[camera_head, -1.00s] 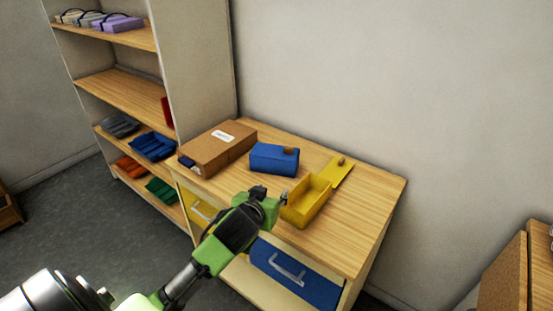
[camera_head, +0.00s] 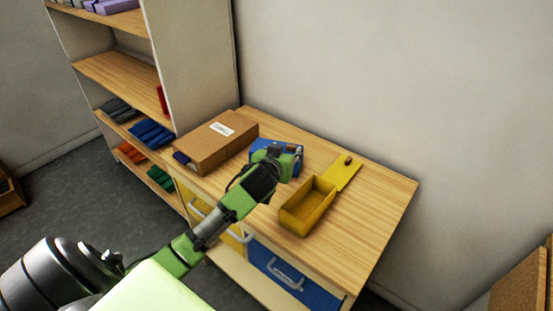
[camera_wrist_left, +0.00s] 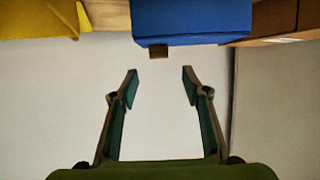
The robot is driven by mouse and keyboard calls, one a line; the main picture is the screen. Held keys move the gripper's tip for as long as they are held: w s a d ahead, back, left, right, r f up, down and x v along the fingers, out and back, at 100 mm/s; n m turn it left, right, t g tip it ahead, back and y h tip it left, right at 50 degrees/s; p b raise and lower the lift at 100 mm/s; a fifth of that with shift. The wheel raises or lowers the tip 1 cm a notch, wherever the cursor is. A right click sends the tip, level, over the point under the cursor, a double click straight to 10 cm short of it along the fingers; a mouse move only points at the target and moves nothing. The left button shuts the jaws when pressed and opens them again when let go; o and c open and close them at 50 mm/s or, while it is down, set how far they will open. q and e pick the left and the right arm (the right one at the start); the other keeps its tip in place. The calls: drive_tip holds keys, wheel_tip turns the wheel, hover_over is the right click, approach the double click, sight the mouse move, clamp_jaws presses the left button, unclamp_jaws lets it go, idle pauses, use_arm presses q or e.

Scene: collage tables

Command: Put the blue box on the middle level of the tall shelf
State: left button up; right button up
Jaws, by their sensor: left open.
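The blue box (camera_head: 291,152) stands on the wooden table top, partly hidden behind my left gripper (camera_head: 276,155) in the head view. In the left wrist view the blue box (camera_wrist_left: 190,18) is at the top, with a small brown knob (camera_wrist_left: 158,51) on its edge. My left gripper (camera_wrist_left: 160,75) is open and empty there, its two fingers apart below the knob, not around it. The tall shelf (camera_head: 185,65) stands at the left. Its middle level (camera_head: 115,78) is mostly bare, with a red thing (camera_head: 162,99) at its right end. My right gripper is not in view.
A brown cardboard box (camera_head: 215,145) lies left of the blue box. An open yellow box (camera_head: 308,205) with its lid (camera_head: 343,173) folded back stands to the right. Lower shelf levels hold coloured trays. The table's right part is clear.

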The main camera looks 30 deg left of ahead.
sight(291, 147)
use_arm(q)
drive_tip(key=x, duration=0.2)
drive_tip(key=f+p+x, duration=0.1)
drive_tip(key=x, duration=0.2)
drive_tip(key=shift+s+d, duration=0.1)
drive_tip(key=shift+s, duration=0.05)
drive_tip(key=shift+w+f, duration=0.2)
drive_tip(key=shift+w, duration=0.2)
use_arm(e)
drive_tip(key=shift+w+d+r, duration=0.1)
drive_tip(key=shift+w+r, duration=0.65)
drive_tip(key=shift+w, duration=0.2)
use_arm(q)
drive_tip(key=shift+c, duration=0.4)
clamp_jaws()
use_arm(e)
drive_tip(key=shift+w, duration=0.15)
